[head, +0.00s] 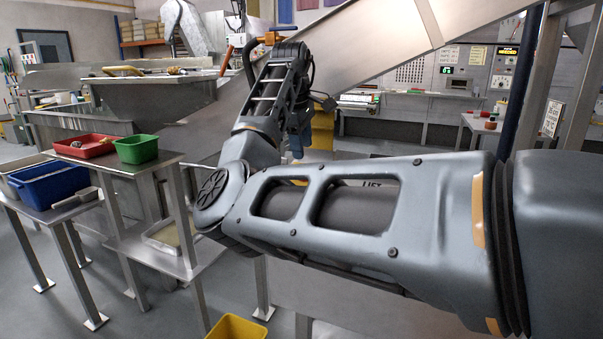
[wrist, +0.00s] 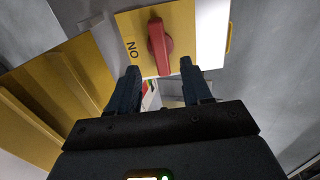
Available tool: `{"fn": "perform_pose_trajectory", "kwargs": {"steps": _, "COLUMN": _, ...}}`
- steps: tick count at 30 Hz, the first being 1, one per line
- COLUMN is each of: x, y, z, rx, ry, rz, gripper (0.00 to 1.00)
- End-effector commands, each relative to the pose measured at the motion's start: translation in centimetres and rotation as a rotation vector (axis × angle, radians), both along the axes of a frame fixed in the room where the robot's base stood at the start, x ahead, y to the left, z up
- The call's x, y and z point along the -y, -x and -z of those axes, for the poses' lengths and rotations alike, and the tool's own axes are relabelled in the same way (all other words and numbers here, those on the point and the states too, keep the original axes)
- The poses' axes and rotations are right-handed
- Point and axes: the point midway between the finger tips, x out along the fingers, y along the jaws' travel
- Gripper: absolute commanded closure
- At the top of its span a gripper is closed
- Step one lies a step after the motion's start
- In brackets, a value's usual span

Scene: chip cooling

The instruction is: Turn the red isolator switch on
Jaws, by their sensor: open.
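The red isolator switch handle (wrist: 160,47) shows in the wrist view on a yellow plate (wrist: 205,30). The handle is long and runs nearly up and down the picture, with a slight tilt. The dark word ON is on the plate to the handle's left, and the handle does not point at it. My gripper (wrist: 159,69) is open and empty, one finger to each side below the handle. The fingers do not appear to touch it. In the head view my arm hides the switch; a yellow box (head: 323,126) shows behind my gripper (head: 297,150).
A yellow panel (wrist: 38,105) lies left of my gripper in the wrist view. A sloping metal chute (head: 400,40) runs behind my arm. On the left, a metal stand carries a red tray (head: 88,148) and a green bin (head: 137,150); a blue bin (head: 50,188) stands lower.

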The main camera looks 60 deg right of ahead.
Motion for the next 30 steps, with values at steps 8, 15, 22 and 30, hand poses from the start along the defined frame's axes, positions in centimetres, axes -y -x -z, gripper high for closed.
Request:
{"fn": "perform_pose_trajectory", "kwargs": {"steps": 8, "x": 1.1, "y": -0.1, "z": 3.7, "rx": -0.001, "ry": -0.002, "rz": -0.001, "gripper": 0.51}}
{"fn": "perform_pose_trajectory", "kwargs": {"steps": 15, "x": 1.9, "y": -0.2, "z": 6.5, "rx": -0.001, "ry": -0.001, "rz": 0.0, "gripper": 0.51}}
{"fn": "perform_pose_trajectory", "kwargs": {"steps": 22, "x": 2.2, "y": -0.2, "z": 7.1, "rx": 0.0, "ry": 0.001, "rz": 0.0, "gripper": 0.51}}
{"fn": "perform_pose_trajectory", "kwargs": {"steps": 30, "x": 2.2, "y": -0.2, "z": 7.1, "rx": 0.0, "ry": 0.001, "rz": 0.0, "gripper": 0.62}}
